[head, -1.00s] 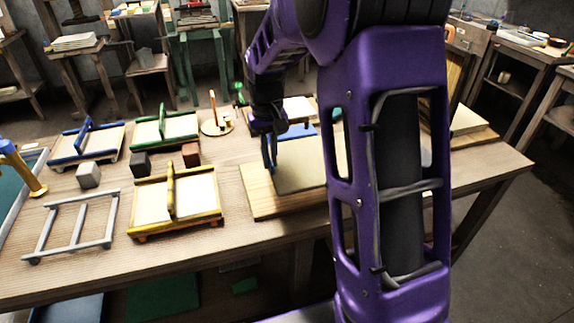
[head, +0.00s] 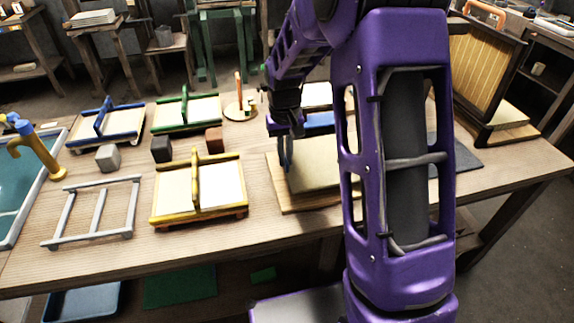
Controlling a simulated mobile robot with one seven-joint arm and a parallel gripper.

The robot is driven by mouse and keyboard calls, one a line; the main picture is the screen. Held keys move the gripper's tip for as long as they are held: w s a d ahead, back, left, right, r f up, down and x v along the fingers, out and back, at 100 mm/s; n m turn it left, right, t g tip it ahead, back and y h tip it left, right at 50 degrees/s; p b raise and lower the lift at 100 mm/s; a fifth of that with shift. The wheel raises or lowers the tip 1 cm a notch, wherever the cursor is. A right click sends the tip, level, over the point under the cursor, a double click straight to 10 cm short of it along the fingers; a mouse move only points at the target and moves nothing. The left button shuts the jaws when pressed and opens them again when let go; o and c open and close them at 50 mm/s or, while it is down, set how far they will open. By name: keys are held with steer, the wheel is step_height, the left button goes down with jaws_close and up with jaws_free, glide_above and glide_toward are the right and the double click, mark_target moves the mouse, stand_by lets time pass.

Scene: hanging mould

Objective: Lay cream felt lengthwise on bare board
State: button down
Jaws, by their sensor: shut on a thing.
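The cream felt (head: 316,168) is a flat beige sheet over the pale wooden board (head: 288,202) on the table, right of centre. Bare wood shows along the board's left end and front edge. My gripper (head: 285,165) is at the felt's left edge, fingers pointing down, shut on the felt. My purple arm hides the right part of the felt and board. I cannot tell whether the felt rests fully on the board or hangs just above it.
A yellow-framed mould (head: 198,216) and a grey frame (head: 98,236) lie to the left. Blue (head: 82,146) and green (head: 158,126) framed moulds stand behind, with small blocks between. At right, a large ribbed mould (head: 483,65) leans over another board (head: 515,136).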

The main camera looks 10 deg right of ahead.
steer(key=shift+f, duration=1.4)
steer(key=shift+f+b, duration=0.15)
steer(key=shift+b, duration=0.15)
steer(key=c, duration=1)
jaws_free()
step_height(320, 180, up, 12)
steer(key=shift+r+p, duration=0.2)
steer(key=shift+p, duration=0.95)
